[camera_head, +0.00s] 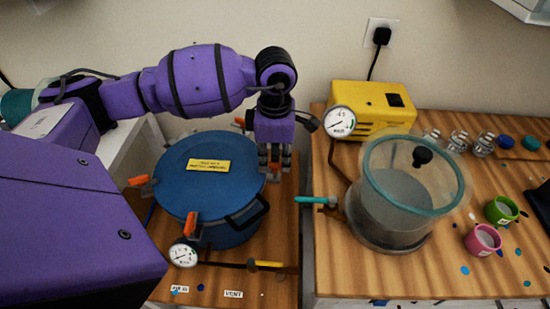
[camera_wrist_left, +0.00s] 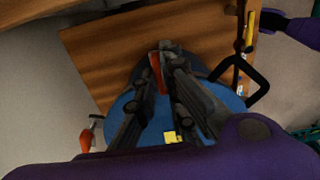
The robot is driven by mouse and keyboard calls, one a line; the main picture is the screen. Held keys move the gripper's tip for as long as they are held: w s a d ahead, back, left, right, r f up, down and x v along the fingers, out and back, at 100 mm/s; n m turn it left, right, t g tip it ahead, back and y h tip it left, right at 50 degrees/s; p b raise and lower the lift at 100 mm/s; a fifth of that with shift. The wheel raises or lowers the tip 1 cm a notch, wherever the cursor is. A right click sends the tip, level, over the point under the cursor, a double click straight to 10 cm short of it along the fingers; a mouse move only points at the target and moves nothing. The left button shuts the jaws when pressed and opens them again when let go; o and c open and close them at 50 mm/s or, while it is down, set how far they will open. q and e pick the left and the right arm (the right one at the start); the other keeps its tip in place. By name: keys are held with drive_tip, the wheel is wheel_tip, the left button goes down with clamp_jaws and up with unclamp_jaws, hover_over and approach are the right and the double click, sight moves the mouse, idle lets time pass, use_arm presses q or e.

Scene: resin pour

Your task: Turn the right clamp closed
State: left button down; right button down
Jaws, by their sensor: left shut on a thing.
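The blue pressure pot (camera_head: 230,235) stands on the left wooden bench, with its blue lid (camera_head: 200,195) on and a yellow label (camera_head: 208,165) on top. Orange-handled clamps show at its left (camera_head: 140,181), front (camera_head: 191,226) and back (camera_head: 240,122). My left gripper (camera_head: 275,163) points down at the lid's right edge and hides most of the right clamp there. In the left wrist view the fingers (camera_wrist_left: 168,70) are shut on the right clamp's red-orange handle (camera_wrist_left: 157,75). Another clamp (camera_wrist_left: 87,137) shows at lower left there. My right gripper is not visible.
A gauge (camera_head: 183,254) and a yellow-handled valve (camera_head: 265,263) sit in front of the pot. Across a gap, the right bench holds a yellow pump (camera_head: 370,108), a clear chamber (camera_head: 400,205) with a teal-handled valve (camera_head: 315,200), and small cups (camera_head: 483,240).

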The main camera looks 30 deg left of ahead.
sight(275, 163)
use_arm(q)
drive_tip(key=c, duration=1.8)
unclamp_jaws()
drive_tip(key=shift+c, duration=0.2)
wheel_tip(275, 163, up, 12)
